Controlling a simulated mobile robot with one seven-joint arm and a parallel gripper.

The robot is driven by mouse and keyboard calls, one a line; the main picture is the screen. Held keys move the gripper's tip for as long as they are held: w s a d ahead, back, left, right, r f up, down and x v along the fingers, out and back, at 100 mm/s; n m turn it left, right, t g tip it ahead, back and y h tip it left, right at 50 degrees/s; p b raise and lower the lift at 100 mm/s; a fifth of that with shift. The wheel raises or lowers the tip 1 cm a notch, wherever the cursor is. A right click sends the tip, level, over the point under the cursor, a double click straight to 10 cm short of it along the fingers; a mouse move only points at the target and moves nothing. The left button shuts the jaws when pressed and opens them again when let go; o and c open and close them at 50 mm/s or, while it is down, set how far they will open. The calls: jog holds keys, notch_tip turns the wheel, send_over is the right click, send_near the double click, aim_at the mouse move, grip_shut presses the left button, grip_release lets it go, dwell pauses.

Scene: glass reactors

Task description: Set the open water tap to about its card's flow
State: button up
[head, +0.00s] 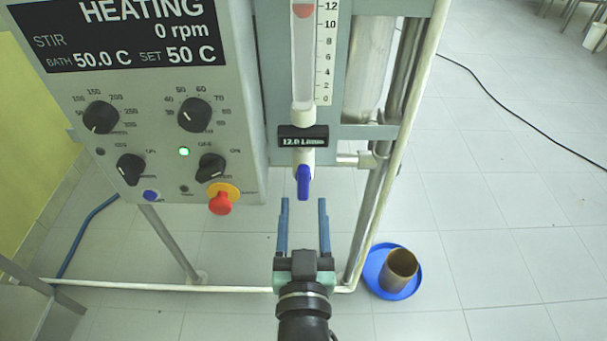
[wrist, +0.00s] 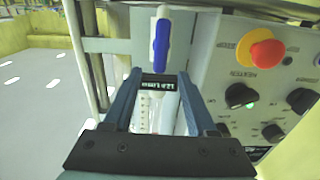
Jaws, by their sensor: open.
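The water tap has a blue lever (head: 303,183) hanging straight down under a white fitting. The lever also shows in the wrist view (wrist: 161,45), just beyond the fingertips. A small display (head: 303,142) above the tap reads 12.0 L/min. The red float (head: 303,10) in the clear flow tube (head: 303,70) sits near the 12 mark of the scale (head: 324,55). My gripper (head: 304,201) is open and empty. Its two fingers point toward the lever, one to each side of it, and look short of it. I cannot make out a flow card.
A grey control panel (head: 150,165) stands at left, with black knobs, a red stop button (head: 221,202) and a HEATING screen (head: 130,30). Metal pipes (head: 378,210) run at right of the tap. A brown cup (head: 401,267) stands in a blue dish (head: 388,284) on the floor.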

aim_at(303, 181)
jog(key=w, duration=0.8)
grip_shut()
